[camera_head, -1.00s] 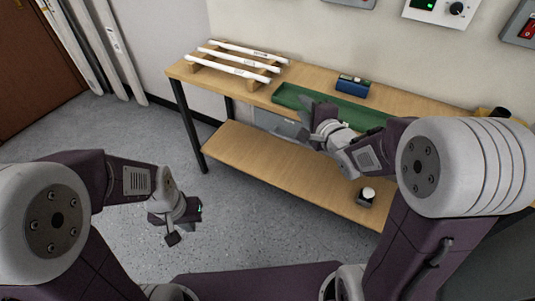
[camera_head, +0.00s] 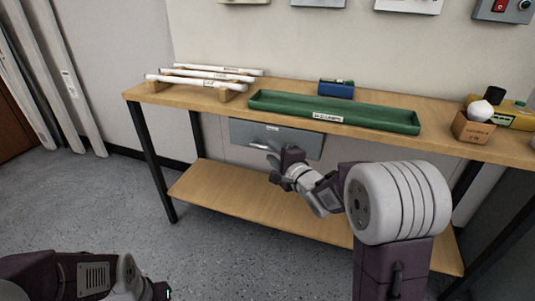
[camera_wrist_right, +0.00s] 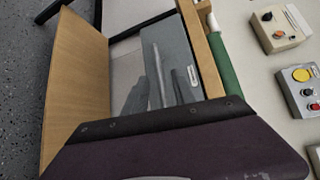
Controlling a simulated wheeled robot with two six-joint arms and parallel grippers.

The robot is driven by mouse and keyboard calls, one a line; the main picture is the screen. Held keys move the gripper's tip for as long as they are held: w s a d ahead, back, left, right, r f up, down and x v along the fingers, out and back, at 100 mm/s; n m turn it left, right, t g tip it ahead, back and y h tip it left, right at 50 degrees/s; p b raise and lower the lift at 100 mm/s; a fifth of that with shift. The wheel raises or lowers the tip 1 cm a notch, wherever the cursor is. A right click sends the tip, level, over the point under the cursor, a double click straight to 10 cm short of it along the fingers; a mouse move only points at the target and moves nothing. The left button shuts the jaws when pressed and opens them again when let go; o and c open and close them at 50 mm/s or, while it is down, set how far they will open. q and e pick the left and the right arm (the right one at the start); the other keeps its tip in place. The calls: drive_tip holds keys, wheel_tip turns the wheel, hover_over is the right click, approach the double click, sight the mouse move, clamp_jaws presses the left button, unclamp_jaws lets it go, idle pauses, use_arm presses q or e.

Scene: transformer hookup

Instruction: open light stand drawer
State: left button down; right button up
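The drawer (camera_head: 296,141) is a grey metal front with a small pale label, hung under the bench top below the green tray. It looks shut. It also shows in the right wrist view (camera_wrist_right: 177,48). My right gripper (camera_head: 271,168) is just in front of the drawer's lower edge, and its fingers look apart and empty. In the right wrist view its grey fingers (camera_wrist_right: 152,88) overlap the drawer front; I cannot tell whether they touch it. My left gripper (camera_head: 160,291) is at the bottom edge, mostly cut off.
The wooden bench (camera_head: 440,111) carries the green tray (camera_head: 370,116), white tubes on wooden blocks (camera_head: 200,80), a blue box (camera_head: 336,89) and a small carton with a white bulb (camera_head: 473,128). A lower shelf (camera_head: 240,195) lies beneath. Floor at left is clear.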

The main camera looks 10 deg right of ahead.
sight(269, 149)
drive_tip(key=x, duration=0.1)
drive_tip(key=b+x, duration=0.1)
drive_tip(key=x, duration=0.1)
drive_tip(key=shift+f, duration=0.25)
drive_tip(key=shift+w+a+r, duration=0.1)
drive_tip(key=shift+w+r, duration=0.05)
drive_tip(key=shift+w, duration=0.4)
clamp_jaws()
idle(0.7)
